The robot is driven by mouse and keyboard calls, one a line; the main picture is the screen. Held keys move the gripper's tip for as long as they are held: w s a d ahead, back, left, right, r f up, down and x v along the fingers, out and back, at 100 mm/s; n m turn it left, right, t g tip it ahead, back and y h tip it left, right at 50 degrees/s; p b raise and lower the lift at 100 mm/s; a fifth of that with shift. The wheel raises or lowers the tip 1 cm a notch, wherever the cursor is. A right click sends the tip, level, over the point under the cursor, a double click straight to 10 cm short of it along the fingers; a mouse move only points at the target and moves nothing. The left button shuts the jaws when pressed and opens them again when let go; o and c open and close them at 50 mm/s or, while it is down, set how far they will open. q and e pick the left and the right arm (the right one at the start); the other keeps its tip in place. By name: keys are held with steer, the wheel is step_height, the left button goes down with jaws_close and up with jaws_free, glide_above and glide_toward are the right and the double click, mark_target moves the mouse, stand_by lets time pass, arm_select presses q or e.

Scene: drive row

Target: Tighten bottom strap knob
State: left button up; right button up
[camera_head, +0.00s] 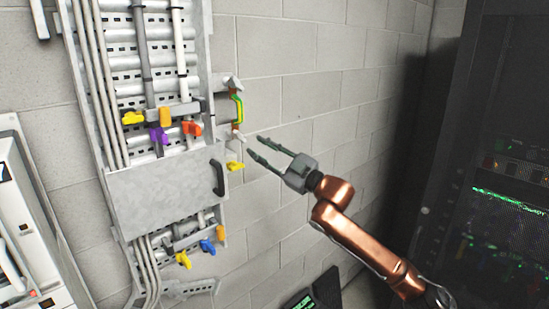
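A cable tray panel with straps stands against the wall at the left. On its lower strap are a yellow knob (184,260), a blue knob (208,246) and an orange knob (221,233). Which of them is the bottom strap knob I cannot tell. My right gripper (256,146) is open and empty, its two fingers apart and pointing left. It appears up and to the right of the lower knobs, apart from them. My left gripper is not in view.
A grey cover plate (160,189) with a black handle (217,177) lies between the upper and lower straps. Upper knobs include a purple one (159,135) and a red-orange one (192,128). Another yellow knob (235,166) sits near my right fingers. A dark rack (490,110) stands at right.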

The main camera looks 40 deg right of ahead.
steer(key=shift+v, duration=2.65)
